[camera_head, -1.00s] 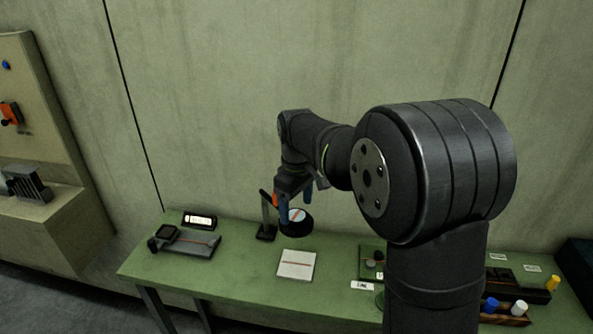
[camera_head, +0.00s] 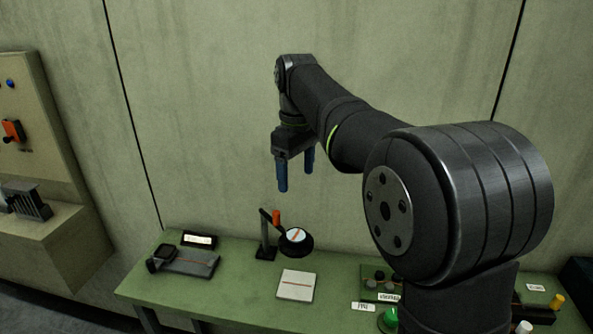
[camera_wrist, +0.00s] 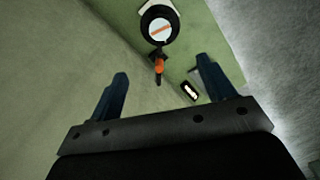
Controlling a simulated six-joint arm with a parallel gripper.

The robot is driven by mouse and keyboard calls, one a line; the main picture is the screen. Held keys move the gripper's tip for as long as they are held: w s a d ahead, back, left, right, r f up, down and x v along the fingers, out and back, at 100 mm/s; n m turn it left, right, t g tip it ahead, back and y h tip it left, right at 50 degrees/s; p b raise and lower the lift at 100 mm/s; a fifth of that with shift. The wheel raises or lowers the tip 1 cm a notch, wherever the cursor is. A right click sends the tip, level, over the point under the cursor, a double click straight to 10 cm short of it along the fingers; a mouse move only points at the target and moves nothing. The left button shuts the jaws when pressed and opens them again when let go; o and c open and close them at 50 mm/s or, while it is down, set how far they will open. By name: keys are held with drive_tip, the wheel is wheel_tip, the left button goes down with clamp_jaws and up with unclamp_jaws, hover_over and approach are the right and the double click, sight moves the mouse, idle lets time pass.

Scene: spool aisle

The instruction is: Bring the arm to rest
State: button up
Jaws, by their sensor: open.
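My gripper (camera_head: 296,175) hangs in the air above the back of the green bench (camera_head: 240,290), with its two blue fingers apart and nothing between them. In the wrist view my gripper (camera_wrist: 170,100) also shows its fingers spread and empty. Below it stands a black stand (camera_head: 265,238) with an orange-handled part (camera_head: 276,216) and a round black holder with a white disc (camera_head: 295,236) marked by an orange stripe. The disc (camera_wrist: 160,30) shows beyond the fingers in the wrist view. My gripper is clear of all of these.
A white square plate with a red line (camera_head: 297,285) lies in front of the stand. A grey device (camera_head: 185,262) and a small lit display (camera_head: 199,239) sit at the left. A green button (camera_head: 389,318) is at the right. A wall panel (camera_head: 30,150) stands far left.

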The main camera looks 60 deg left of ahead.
sight(296, 235)
drive_tip(key=shift+f, duration=0.15)
idle(0.3)
wheel_tip(296, 235, down, 17)
drive_tip(key=shift+f, duration=0.15)
idle(0.3)
drive_tip(key=shift+f, duration=0.2)
drive_tip(key=shift+r+n, duration=0.2)
drive_tip(key=shift+n, duration=0.3)
drive_tip(key=n, duration=0.3)
wheel_tip(296, 235, up, 18)
drive_tip(key=w+d+f+m, duration=0.1)
drive_tip(key=w+d+m, duration=0.1)
drive_tip(key=w+d, duration=0.4)
drive_tip(key=w, duration=0.3)
drive_tip(key=shift+d+f, duration=0.2)
drive_tip(key=shift+f, duration=0.15)
idle(1.3)
idle(0.5)
